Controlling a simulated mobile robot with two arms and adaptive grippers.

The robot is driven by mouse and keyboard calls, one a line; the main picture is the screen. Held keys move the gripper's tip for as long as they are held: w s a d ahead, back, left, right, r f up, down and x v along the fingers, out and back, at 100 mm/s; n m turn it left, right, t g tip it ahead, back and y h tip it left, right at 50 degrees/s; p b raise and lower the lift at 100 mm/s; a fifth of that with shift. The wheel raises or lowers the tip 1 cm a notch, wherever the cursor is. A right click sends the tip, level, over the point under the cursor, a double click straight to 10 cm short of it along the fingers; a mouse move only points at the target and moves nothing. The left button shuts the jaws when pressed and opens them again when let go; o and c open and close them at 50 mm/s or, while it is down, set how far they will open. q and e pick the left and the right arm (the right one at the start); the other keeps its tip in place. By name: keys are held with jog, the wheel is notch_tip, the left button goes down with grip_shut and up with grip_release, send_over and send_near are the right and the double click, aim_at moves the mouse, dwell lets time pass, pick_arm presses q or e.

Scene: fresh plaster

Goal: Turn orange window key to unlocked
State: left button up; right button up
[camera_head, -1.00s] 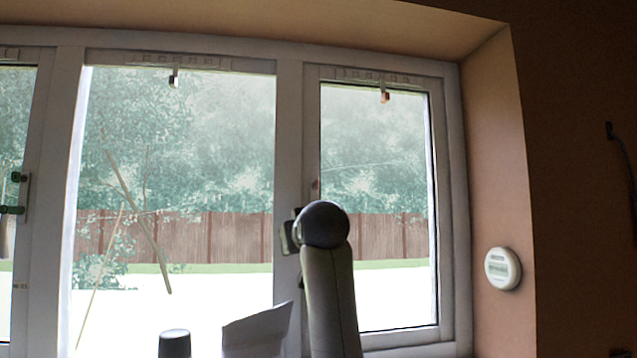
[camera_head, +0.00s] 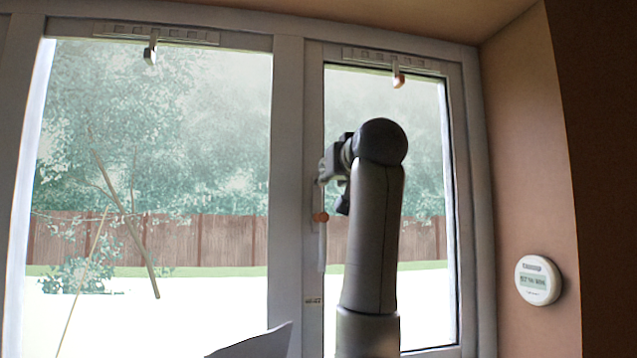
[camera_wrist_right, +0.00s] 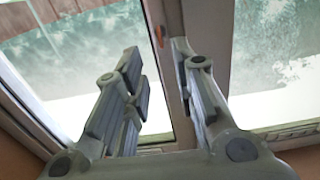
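The orange key (camera_head: 320,217) is a small knob on the pale handle of the right window pane, at the pane's left edge. In the right wrist view the orange key (camera_wrist_right: 159,36) is just beyond the gap between my fingertips, apart from them. My right gripper (camera_wrist_right: 157,58) is open and empty, its two grey fingers spread. In the head view my right gripper (camera_head: 332,168) is slightly above the key, partly hidden by its own arm. My left gripper is not in view.
Another small orange-tipped catch (camera_head: 398,80) hangs from the vent above the right pane. A pale catch (camera_head: 151,52) hangs above the middle pane. The window frame post (camera_head: 286,180) stands left of the key. A round white device (camera_head: 538,281) is on the right wall.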

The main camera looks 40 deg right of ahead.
jog(key=p+x, duration=0.1)
jog(key=x, duration=0.1)
jog(key=p+x, duration=0.2)
jog(key=x, duration=0.1)
jog(key=p+x, duration=0.1)
jog(key=x, duration=0.1)
jog(key=shift+w+d+r, duration=0.15)
jog(key=shift+w+r, duration=0.1)
jog(key=shift+w, duration=0.05)
jog(key=shift+w+d+f+p, duration=0.1)
jog(key=shift+w+d+p, duration=0.3)
jog(key=shift+w, duration=0.25)
jog(key=shift+a, duration=0.1)
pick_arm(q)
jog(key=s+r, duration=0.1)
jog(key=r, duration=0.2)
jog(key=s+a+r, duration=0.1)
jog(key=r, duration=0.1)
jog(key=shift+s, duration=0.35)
pick_arm(e)
grip_shut()
